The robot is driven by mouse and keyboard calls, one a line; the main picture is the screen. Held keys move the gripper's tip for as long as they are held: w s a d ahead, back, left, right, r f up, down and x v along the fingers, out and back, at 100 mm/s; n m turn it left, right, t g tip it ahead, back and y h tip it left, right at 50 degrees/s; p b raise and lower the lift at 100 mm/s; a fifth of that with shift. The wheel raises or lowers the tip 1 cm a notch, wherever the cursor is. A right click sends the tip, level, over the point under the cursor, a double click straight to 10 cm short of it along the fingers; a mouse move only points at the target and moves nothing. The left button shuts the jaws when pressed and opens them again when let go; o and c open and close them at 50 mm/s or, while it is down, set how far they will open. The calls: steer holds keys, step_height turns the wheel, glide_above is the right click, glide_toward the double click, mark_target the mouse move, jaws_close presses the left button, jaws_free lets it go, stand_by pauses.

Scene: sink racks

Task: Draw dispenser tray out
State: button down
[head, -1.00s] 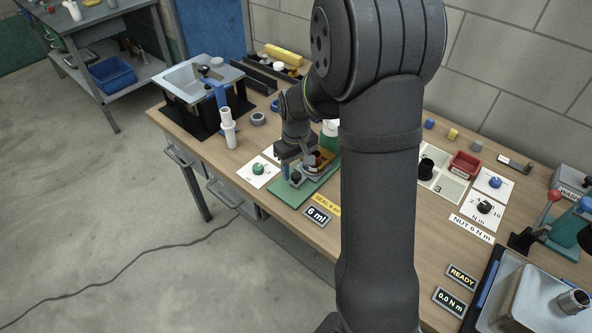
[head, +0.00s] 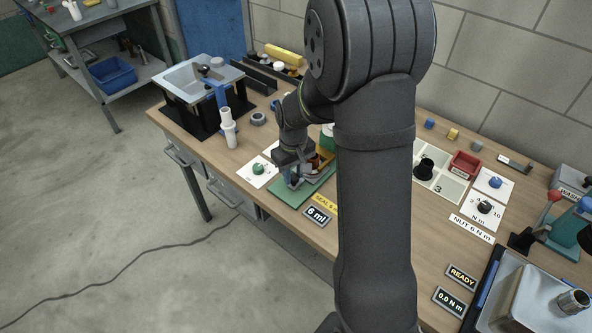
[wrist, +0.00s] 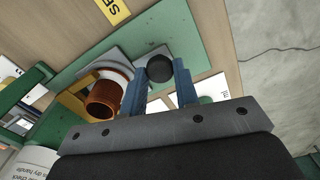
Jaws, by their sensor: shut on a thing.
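The dispenser tray is a grey plate with a round black knob (wrist: 158,68) at its front end. It lies on a green base plate (wrist: 172,30), also seen in the head view (head: 317,189). My gripper (wrist: 160,80) is shut on the knob, with one blue finger on each side of it. In the head view my gripper (head: 290,181) is low over the base plate and hides the knob. An orange-brown cup (wrist: 102,98) with a pale ring stands behind the knob, beside my left finger in the wrist view. My arm hides much of the dispenser in the head view.
A white card with a green knob (head: 258,169) lies left of the base plate. The "6 ml" display (head: 317,215) and a yellow label (head: 326,204) lie in front. A white bottle (wrist: 45,160) is close by in the wrist view. White pipe pieces (head: 228,128) stand further left.

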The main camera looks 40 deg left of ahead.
steer(key=s, duration=0.8)
steer(key=shift+s, duration=0.2)
steer(key=c, duration=1.2)
jaws_free()
steer(key=shift+s, duration=0.15)
steer(key=shift+c, duration=0.2)
steer(key=shift+o, duration=0.7)
steer(key=shift+r, duration=0.3)
step_height(320, 180, up, 17)
steer(key=shift+f, duration=0.1)
step_height(320, 180, down, 18)
steer(key=shift+r, duration=0.25)
